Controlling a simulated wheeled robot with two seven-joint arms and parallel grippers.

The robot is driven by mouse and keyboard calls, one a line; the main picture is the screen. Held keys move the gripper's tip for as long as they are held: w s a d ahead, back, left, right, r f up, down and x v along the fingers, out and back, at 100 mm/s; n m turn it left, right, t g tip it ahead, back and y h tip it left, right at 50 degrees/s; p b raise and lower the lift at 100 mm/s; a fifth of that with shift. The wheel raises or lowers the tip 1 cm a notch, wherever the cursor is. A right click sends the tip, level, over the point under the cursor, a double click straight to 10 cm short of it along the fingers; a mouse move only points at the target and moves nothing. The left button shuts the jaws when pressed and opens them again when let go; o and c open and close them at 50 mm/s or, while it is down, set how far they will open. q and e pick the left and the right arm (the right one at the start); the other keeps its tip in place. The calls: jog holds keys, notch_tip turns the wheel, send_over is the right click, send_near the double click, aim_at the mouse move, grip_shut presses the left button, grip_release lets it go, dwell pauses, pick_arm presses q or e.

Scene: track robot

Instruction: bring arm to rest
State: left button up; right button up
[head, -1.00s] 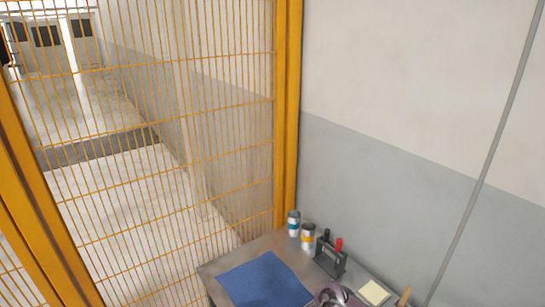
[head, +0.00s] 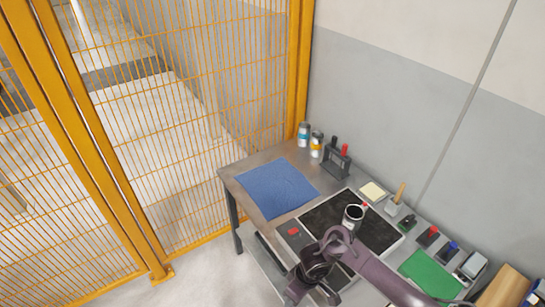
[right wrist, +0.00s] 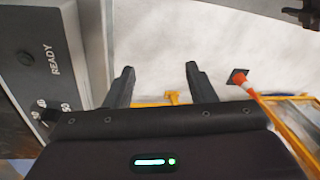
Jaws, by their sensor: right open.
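My right arm (head: 385,277) reaches in from the lower right of the head view, bent over the front of the workbench. Its gripper (head: 300,290) hangs low by the bench's front edge; its fingers are hard to make out there. In the right wrist view the two black fingers of the right gripper (right wrist: 162,88) stand apart with nothing between them. Pale floor shows beyond them. A grey panel marked READY (right wrist: 45,60) is close on the left of that view. My left gripper is not in view.
The metal workbench (head: 240,168) carries a blue cloth (head: 277,188), a dark plate (head: 325,215) with a white mug (head: 352,215), two jars, a tool rack (head: 336,162) and a green mat (head: 430,272). A yellow mesh fence (head: 215,110) stands behind.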

jog(key=s+d+f+m+t+y+b, duration=0.15)
jog(key=s+f+m+b, duration=0.35)
jog(key=f, duration=0.9)
jog(key=s+d+f+m+y+b, duration=0.1)
jog(key=s+d+f+b, duration=0.15)
jog(key=s+f, duration=0.8)
pick_arm(q)
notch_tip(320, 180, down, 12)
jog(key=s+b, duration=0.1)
jog(key=b, duration=0.3)
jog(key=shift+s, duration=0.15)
pick_arm(e)
jog(key=s+d+f+h, duration=0.2)
jog(key=s+d+f, duration=0.4)
jog(key=s, duration=0.3)
jog(key=s+d+f+m+h, duration=0.1)
jog(key=s+d+f+h, duration=0.1)
jog(key=s+d+f, duration=0.4)
notch_tip(320, 180, down, 3)
jog(key=s, duration=0.3)
jog(key=shift+d+h, duration=0.15)
jog(key=shift+h, duration=0.2)
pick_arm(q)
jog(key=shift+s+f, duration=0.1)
pick_arm(e)
jog(key=shift+w, duration=0.1)
